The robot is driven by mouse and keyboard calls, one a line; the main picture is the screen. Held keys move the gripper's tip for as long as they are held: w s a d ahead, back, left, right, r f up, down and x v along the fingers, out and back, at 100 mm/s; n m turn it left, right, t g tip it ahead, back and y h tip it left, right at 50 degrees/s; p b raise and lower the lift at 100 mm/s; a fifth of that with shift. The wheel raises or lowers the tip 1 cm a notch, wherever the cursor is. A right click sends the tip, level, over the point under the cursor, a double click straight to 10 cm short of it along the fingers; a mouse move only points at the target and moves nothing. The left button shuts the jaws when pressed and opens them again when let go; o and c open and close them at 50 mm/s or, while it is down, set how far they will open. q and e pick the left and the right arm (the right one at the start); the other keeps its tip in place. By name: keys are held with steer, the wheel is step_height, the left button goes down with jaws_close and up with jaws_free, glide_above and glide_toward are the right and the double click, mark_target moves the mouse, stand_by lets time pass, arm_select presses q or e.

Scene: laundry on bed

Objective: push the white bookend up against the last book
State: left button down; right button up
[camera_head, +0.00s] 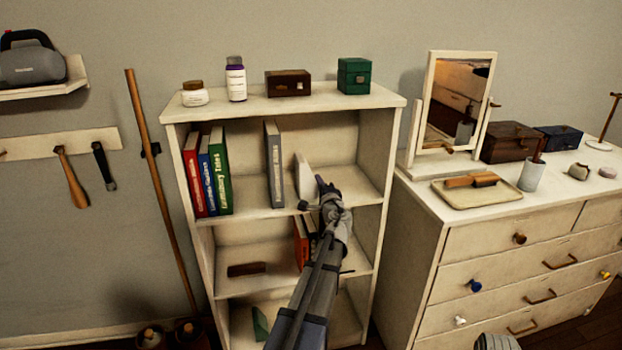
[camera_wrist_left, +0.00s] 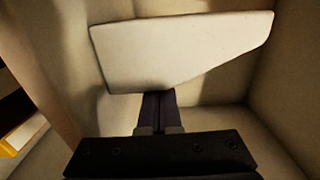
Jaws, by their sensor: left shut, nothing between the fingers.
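The white bookend (camera_head: 303,178) stands on the bookcase's upper shelf, just right of a grey book (camera_head: 274,165). A narrow gap shows between them. The bookend also shows as a pale slanted plate across the left wrist view (camera_wrist_left: 180,48). My left gripper (camera_head: 322,184) is at the bookend's right side, in front of the shelf opening. Its fingers (camera_wrist_left: 158,108) are shut and empty, with their tips close to the bookend's lower edge; I cannot tell if they touch it. My right gripper is not in view.
Red, blue and green books (camera_head: 207,172) stand at the shelf's left end, with clear space before the grey book. My left arm hides part of the lower shelves, where an orange book (camera_head: 300,243) stands. A dresser (camera_head: 430,245) stands at the right.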

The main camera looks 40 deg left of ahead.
mark_target(305, 188)
arm_select(q)
steer(key=shift+s+a, duration=0.2)
steer(key=shift+s, duration=0.05)
steer(key=shift+s+a, duration=0.5)
steer(key=shift+s, duration=0.05)
steer(key=shift+s+a, duration=0.2)
steer(key=shift+s, duration=0.05)
steer(key=shift+s+a, duration=0.5)
steer(key=shift+s, duration=0.05)
steer(key=shift+s+a, duration=0.2)
steer(key=shift+s, duration=0.05)
steer(key=shift+s+a, duration=0.1)
